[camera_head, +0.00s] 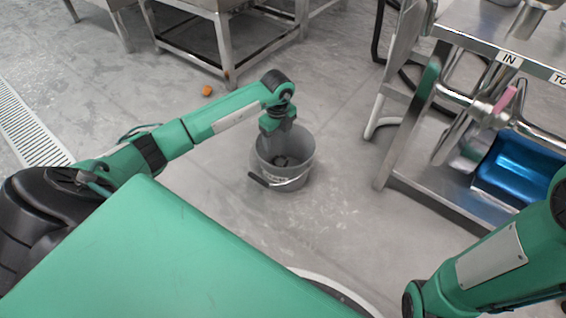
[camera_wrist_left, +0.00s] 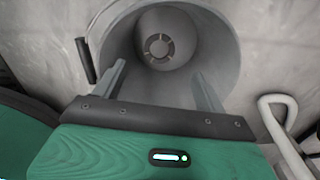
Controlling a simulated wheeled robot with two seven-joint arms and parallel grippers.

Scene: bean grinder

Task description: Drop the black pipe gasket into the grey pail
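The grey pail (camera_head: 304,172) stands upright on the floor in the middle of the head view. The wrist view looks down into the pail (camera_wrist_left: 222,45). A dark ring with lighter marks, which looks like the black pipe gasket (camera_wrist_left: 158,47), lies at its bottom. It also shows as a dark round shape inside the pail in the head view (camera_head: 281,160). My left gripper (camera_head: 277,133) points down over the pail's mouth. Its two fingers (camera_wrist_left: 160,72) are spread wide with nothing between them. My right arm shows at the lower right, but its gripper is out of view.
The pail has a black handle grip (camera_head: 259,180) at its front left. A steel rack (camera_head: 440,195) with a blue bin (camera_head: 515,170) stands to the right. A small orange piece (camera_head: 207,91) lies on the floor near a metal table leg. Floor around the pail is mostly clear.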

